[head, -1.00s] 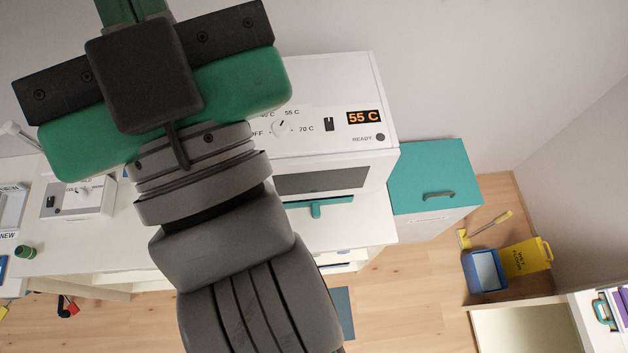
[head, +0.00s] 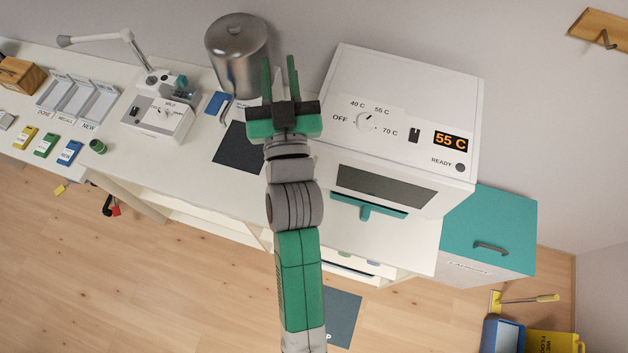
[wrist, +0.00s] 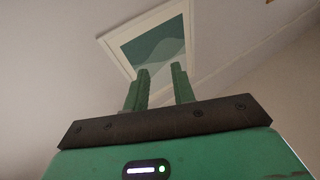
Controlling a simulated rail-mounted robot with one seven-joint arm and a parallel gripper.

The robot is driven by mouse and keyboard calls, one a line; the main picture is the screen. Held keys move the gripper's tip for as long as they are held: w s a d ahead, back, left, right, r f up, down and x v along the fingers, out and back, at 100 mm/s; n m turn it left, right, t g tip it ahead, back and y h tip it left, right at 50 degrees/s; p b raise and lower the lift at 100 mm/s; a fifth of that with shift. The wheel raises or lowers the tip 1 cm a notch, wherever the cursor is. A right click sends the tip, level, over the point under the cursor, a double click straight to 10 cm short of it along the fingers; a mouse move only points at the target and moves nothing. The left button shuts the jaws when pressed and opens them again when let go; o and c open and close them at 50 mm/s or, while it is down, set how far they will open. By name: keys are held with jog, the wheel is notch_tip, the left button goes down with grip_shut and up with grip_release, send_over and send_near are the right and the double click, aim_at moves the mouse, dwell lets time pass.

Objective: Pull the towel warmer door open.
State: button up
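The towel warmer (head: 400,120) is a white box on the counter, right of centre in the head view. Its display reads 55 C and its dial has OFF, 40, 55 and 70 C marks. Its front door has a dark window (head: 385,187) and a teal handle (head: 368,211) along the lower edge. The door looks closed. My gripper (head: 279,78) is left of the warmer, pointing up and away from the handle. Its two green fingers stand apart with nothing between them; the wrist view also shows them (wrist: 159,88) apart and empty.
A metal canister (head: 238,50) stands behind my gripper, and a dark mat (head: 238,147) lies left of my arm. A lamp (head: 110,38) and trays (head: 78,103) are further left. A teal-topped bin (head: 490,228) stands right of the warmer. Floor in front is mostly clear.

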jog(key=s+d+f+m+g+h, duration=0.1)
jog(key=s+f, duration=0.2)
jog(key=f, duration=1)
jog(key=s+d+f+m+g+h, duration=0.15)
jog(key=s+f, duration=0.25)
jog(key=f, duration=0.8)
jog(key=s+d+f+g+h, duration=0.1)
jog(key=s+f+h, duration=0.15)
jog(key=f, duration=1.05)
jog(key=shift+y, duration=0.3)
jog(key=w, duration=0.2)
jog(key=w+b, duration=0.1)
jog(key=w, duration=0.1)
jog(key=w+d, duration=0.1)
jog(key=w, duration=0.2)
jog(key=shift+r, duration=0.3)
jog(key=shift+c, duration=0.3)
grip_shut()
